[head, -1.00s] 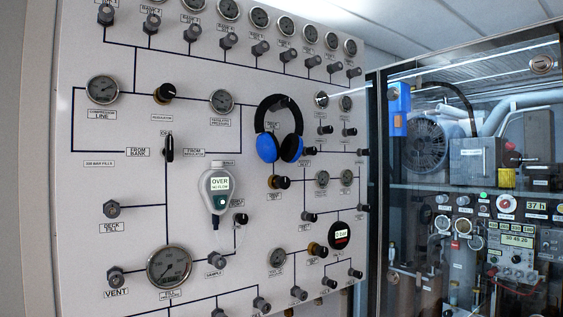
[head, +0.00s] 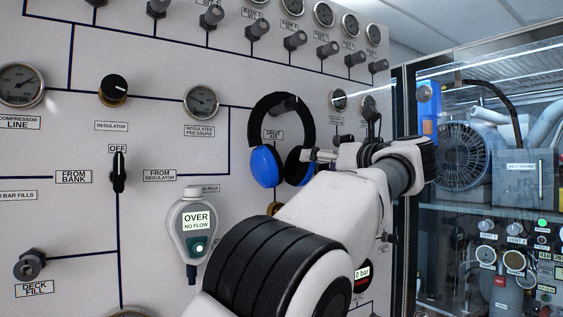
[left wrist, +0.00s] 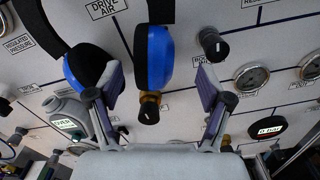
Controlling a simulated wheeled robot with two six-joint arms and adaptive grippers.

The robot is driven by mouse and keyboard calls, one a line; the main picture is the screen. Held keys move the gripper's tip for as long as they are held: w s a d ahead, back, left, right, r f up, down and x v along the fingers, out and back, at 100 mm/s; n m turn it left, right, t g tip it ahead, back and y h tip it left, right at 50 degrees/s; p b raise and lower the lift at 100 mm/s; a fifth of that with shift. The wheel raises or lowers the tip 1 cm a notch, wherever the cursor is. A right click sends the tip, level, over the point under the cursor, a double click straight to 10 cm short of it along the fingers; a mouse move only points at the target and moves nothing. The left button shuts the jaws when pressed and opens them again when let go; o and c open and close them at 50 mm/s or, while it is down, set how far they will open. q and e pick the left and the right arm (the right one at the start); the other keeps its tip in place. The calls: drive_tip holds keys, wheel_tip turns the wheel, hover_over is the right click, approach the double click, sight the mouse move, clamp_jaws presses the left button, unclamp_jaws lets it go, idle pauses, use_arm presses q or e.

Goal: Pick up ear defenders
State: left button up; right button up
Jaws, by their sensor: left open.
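The ear defenders (head: 265,166), with a black headband and blue cups, hang on a peg on the white panel in the head view. In the left wrist view, one blue cup (left wrist: 155,58) lies between the two fingers, and the other cup is beyond the left finger. My left gripper (head: 314,155) is open at the right-hand cup, partly covering it in the head view. It also shows in the left wrist view (left wrist: 160,80) with its fingers apart. I cannot tell whether a finger touches the cup. My right gripper is not in view.
The panel carries gauges (head: 201,103), knobs (head: 113,90) and a hanging flow meter (head: 197,222). A brass-based knob (left wrist: 149,108) sits just below the cup. A glass-fronted cabinet (head: 480,205) stands to the right.

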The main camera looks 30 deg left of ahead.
sight(313, 163)
use_arm(q)
drive_tip(key=x, duration=0.1)
drive_tip(key=p+x, duration=0.1)
drive_tip(key=x, duration=0.1)
drive_tip(key=s+x, duration=0.1)
drive_tip(key=x, duration=0.1)
drive_tip(key=shift+w+a+r+p, duration=0.1)
drive_tip(key=shift+a+p, duration=0.3)
drive_tip(key=shift+w+a, duration=0.1)
drive_tip(key=shift+a, duration=0.1)
drive_tip(key=shift+w, duration=0.1)
drive_tip(key=shift+w+d, duration=0.1)
drive_tip(key=shift+d, duration=0.1)
drive_tip(key=shift+c, duration=1.4)
drive_tip(key=shift+d, duration=0.15)
drive_tip(key=c, duration=1.1)
drive_tip(key=shift+c, duration=0.5)
